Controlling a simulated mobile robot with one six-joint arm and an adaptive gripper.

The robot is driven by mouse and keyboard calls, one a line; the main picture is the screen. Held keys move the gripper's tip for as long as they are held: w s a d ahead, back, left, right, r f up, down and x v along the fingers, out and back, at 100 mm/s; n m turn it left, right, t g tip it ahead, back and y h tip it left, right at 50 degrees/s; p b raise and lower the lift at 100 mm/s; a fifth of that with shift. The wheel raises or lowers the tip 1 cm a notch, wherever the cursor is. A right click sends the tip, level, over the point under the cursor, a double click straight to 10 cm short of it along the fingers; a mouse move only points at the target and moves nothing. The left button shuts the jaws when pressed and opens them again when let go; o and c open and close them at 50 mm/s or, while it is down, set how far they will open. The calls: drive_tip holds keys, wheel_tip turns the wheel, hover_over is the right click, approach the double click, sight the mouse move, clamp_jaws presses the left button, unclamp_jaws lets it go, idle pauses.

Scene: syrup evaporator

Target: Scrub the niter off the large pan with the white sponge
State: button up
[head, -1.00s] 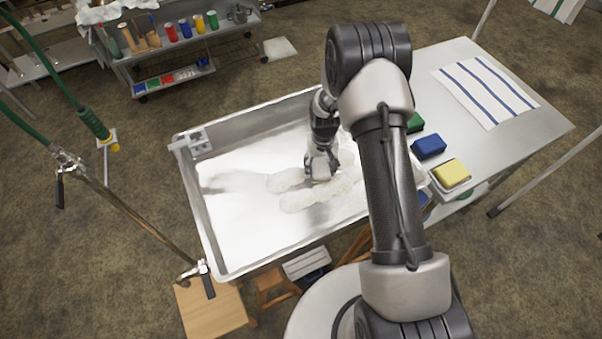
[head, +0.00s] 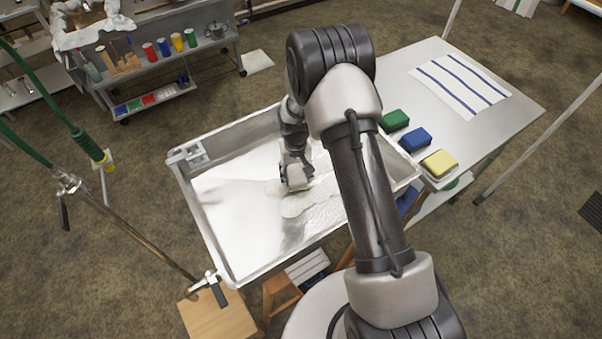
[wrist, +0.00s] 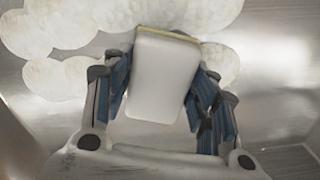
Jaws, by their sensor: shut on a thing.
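The large pan (head: 228,222) is a wide, shallow metal tray with a shiny bottom. Pale, whitish niter patches (head: 296,206) lie on its floor near the middle and run toward my arm. In the wrist view rounded niter patches (wrist: 60,80) show at the top left and along the top. My gripper (head: 296,184) is down inside the pan, at the niter. It is shut on the white sponge (wrist: 160,78), which sits between the two blue-padded fingers, with a thin yellowish edge at its far end. The sponge is mostly hidden in the head view. Part of the pan is hidden behind my arm.
Green (head: 395,120), blue (head: 415,139) and yellow (head: 439,163) sponges sit along the near left edge of the metal table (head: 520,110), right of the pan. A striped cloth (head: 463,87) lies there. A hose and pipe stand at left; wooden stools (head: 219,316) are below.

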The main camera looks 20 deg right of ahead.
drive_tip(key=shift+s+r+p, duration=0.15)
drive_tip(key=shift+r+p, duration=1.35)
drive_tip(key=shift+r, duration=1.2)
